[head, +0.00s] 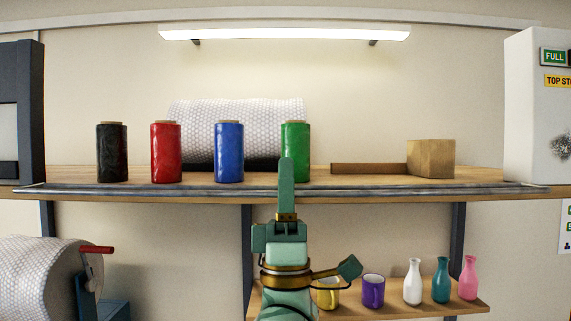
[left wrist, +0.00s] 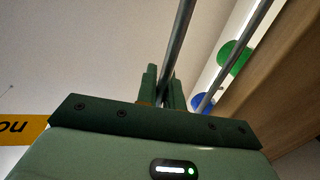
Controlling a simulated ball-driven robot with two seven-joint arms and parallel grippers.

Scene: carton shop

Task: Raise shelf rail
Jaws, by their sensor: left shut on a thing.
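The shelf rail (head: 420,191) is a long grey metal rail running across the front edge of the wooden shelf, below the tops of the spools. In the left wrist view the rail (left wrist: 178,45) shows as a rod passing between my fingers, with a second parallel rod to its right. My left gripper (head: 287,185) reaches up from below near the middle of the rail and is shut on it. The fingers also show in the left wrist view (left wrist: 163,90). My right gripper is not in view.
Black (head: 112,152), red (head: 166,152), blue (head: 229,153) and green (head: 295,150) spools stand close behind the rail. A wooden block (head: 431,159) and a bubble-wrap roll (head: 190,120) are on the shelf. Mugs and bottles stand on a lower shelf (head: 385,307).

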